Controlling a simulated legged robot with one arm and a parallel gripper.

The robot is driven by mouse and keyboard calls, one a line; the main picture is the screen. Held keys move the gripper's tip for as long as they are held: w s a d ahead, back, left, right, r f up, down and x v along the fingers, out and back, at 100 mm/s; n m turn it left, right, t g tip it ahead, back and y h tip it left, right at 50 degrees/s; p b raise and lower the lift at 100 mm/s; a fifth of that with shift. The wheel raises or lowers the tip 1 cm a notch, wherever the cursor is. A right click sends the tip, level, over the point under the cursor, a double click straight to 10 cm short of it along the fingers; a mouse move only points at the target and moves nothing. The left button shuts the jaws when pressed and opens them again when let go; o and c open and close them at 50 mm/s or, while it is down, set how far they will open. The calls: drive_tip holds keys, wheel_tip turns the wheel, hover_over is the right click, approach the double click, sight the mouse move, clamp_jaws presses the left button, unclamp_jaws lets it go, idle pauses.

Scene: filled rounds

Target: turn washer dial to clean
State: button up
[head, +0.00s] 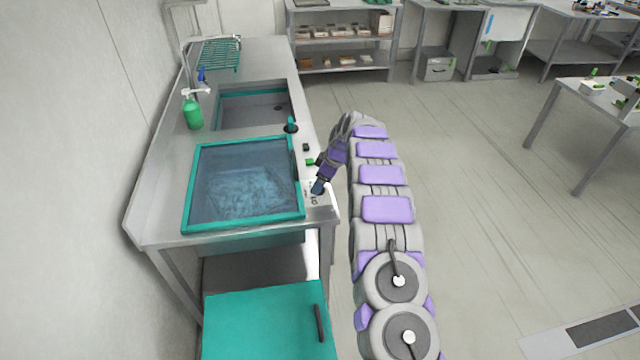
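The washer (299,180) is set into the steel counter, with a teal frame and a clear lid over bluish water. A small dark blue dial (317,188) sits on a pale label panel (312,201) at the washer's right front corner. My purple gripper (321,180) reaches down from the right, its tip at the dial. The fingers are too small and overlapped to tell whether they are open or shut, or whether they touch the dial. The dial's pointer and most label marks are too small to read.
A green button (310,161), a black switch (306,147) and a teal-topped knob (291,125) line the counter's right edge. A sink (253,113), green bottle (193,114) and rack (219,54) stand behind. A teal door (262,325) is below. Floor to the right is clear.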

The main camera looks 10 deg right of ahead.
drive_tip(key=shift+w+a+f, duration=0.1)
drive_tip(key=shift+a+f, duration=0.25)
drive_tip(key=shift+f, duration=0.15)
drive_tip(key=shift+d, duration=0.25)
drive_tip(key=shift+c, duration=0.4)
drive_tip(key=shift+d, duration=0.1)
drive_tip(key=c, duration=0.3)
drive_tip(key=shift+r, duration=0.1)
drive_tip(key=c, duration=0.7)
